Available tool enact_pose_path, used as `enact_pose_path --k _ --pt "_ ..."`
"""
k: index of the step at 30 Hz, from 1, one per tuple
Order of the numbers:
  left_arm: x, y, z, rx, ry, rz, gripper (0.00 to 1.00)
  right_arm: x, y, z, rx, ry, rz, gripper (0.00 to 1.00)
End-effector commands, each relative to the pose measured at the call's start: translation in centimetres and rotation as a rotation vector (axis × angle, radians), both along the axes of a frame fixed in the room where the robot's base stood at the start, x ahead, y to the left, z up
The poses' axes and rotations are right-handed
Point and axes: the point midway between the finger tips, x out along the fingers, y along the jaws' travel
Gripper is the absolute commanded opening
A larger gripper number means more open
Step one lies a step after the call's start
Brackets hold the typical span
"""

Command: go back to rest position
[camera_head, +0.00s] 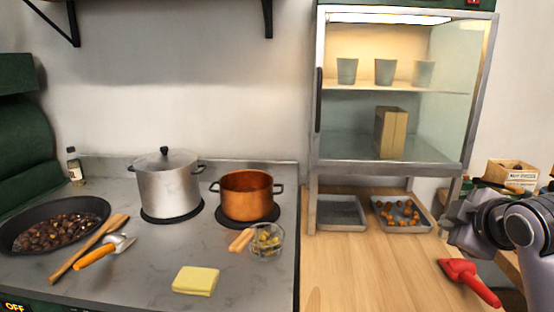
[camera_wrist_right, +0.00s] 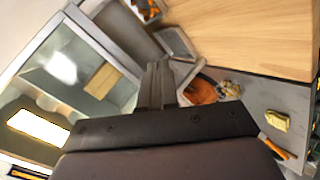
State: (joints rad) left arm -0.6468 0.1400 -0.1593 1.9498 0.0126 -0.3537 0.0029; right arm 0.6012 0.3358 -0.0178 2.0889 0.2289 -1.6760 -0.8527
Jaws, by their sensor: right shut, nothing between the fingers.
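My right gripper (camera_head: 458,228) is at the right edge of the head view, above the wooden counter (camera_head: 345,285). In the right wrist view its fingers (camera_wrist_right: 157,85) are together with nothing between them. A red-handled tool (camera_head: 468,281) lies on the counter just below the gripper in the head view. My left gripper is not in view.
A glass warming cabinet (camera_head: 466,150) stands over two metal trays, the right tray (camera_head: 423,227) holding chestnuts. A steel pot (camera_head: 165,190), a copper pot (camera_head: 246,200) and a pan of chestnuts (camera_head: 12,232) are on the stove. The front middle counter is clear.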

Motion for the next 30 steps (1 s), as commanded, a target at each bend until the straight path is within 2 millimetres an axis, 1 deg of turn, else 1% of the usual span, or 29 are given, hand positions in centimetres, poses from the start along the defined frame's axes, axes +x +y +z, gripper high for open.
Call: enact_pose_path --k 1,3,5,6,8,9,11,12,14,15,17,18,21,25,30 --pt "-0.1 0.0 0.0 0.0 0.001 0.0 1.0 -0.8 0.7 -2.7 0.032 0.041 -0.014 0.0" --pt "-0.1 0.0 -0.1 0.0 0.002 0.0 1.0 -2.1 1.5 -5.9 0.081 0.088 -0.041 0.0" --pt "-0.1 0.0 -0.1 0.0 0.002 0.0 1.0 -3.4 2.1 -8.5 0.123 0.127 -0.068 0.0" --pt "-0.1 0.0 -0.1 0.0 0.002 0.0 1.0 -4.3 2.5 -10.2 0.15 0.154 -0.087 0.0" --pt "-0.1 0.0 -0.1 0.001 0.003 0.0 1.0 -5.8 3.2 -12.5 0.191 0.194 -0.115 0.0" --pt "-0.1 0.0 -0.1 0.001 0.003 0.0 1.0 -6.9 3.6 -14.1 0.218 0.222 -0.137 0.0" --pt "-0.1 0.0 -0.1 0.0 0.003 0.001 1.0 -8.6 4.1 -16.2 0.257 0.261 -0.17 0.0" --pt "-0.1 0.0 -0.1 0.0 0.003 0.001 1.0 -9.9 4.5 -17.6 0.283 0.287 -0.194 0.0" --pt "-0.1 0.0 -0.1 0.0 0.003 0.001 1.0 -11.8 5.1 -19.5 0.322 0.326 -0.232 0.0" --pt "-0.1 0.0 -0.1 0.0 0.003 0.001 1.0 -13.1 5.4 -20.7 0.348 0.353 -0.258 0.0" --pt "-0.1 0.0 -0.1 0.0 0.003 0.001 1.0 -15.2 5.9 -22.3 0.385 0.391 -0.3 0.0" --pt "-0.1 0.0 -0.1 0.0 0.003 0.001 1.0 -16.6 6.3 -23.3 0.411 0.417 -0.329 0.0" --pt "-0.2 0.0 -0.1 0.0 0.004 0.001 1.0 -20.1 7.0 -25.4 0.468 0.476 -0.406 0.0" --pt "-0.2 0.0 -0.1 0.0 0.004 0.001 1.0 -24.4 7.8 -27.3 0.53 0.545 -0.504 0.0" --pt "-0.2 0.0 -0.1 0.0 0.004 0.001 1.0 -29.5 8.5 -28.8 0.597 0.62 -0.631 0.0"
